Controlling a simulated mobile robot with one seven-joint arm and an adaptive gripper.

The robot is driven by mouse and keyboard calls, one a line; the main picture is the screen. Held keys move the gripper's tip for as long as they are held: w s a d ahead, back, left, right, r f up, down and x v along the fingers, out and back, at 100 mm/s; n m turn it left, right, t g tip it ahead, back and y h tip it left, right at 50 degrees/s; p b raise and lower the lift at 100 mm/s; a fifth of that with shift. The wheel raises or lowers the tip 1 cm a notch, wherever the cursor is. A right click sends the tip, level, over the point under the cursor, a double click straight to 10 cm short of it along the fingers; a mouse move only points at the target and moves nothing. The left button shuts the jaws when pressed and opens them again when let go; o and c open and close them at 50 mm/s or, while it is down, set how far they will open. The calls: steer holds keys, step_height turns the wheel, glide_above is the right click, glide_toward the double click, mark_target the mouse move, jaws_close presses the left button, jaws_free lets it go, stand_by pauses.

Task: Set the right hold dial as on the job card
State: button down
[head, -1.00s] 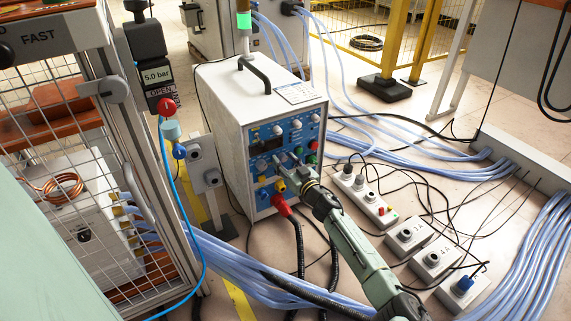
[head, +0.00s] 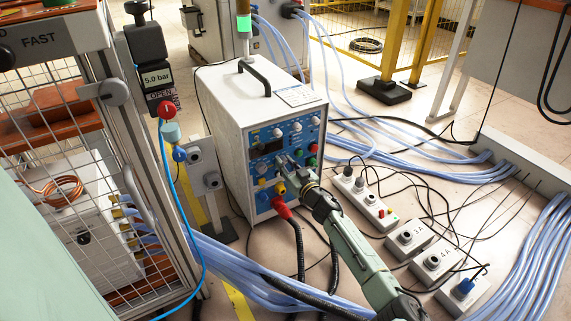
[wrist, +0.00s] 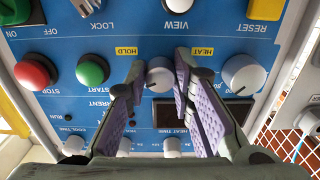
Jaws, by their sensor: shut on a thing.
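A white round dial (wrist: 160,76) with a dark pointer mark sits on the blue control panel, beside the yellow HOLD label (wrist: 126,50). My gripper (wrist: 161,66) has one purple-padded finger on each side of this dial and is shut on it. In the head view my gripper (head: 288,163) is at the lower middle of the blue panel (head: 262,137) of the white heater cabinet. It hides part of the panel there. A printed card (head: 300,95) lies on top of the cabinet; its writing is too small to read.
Another white dial (wrist: 243,74) sits close right of my fingers, near the HEAT label (wrist: 202,51). A green START button (wrist: 92,70) and red STOP button (wrist: 37,72) are left. A red cable plug (head: 281,207) hangs below my gripper. Socket boxes (head: 410,238) stand on the floor.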

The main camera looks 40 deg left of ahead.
steer(key=shift+n, duration=0.5)
steer(key=shift+r+n+p, duration=0.1)
steer(key=shift+n+p, duration=0.5)
steer(key=shift+n, duration=0.4)
steer(key=n+b, duration=0.1)
steer(key=n, duration=2.3)
steer(key=shift+b, duration=0.4)
steer(key=c, duration=1.4)
jaws_free()
steer(key=shift+o, duration=0.2)
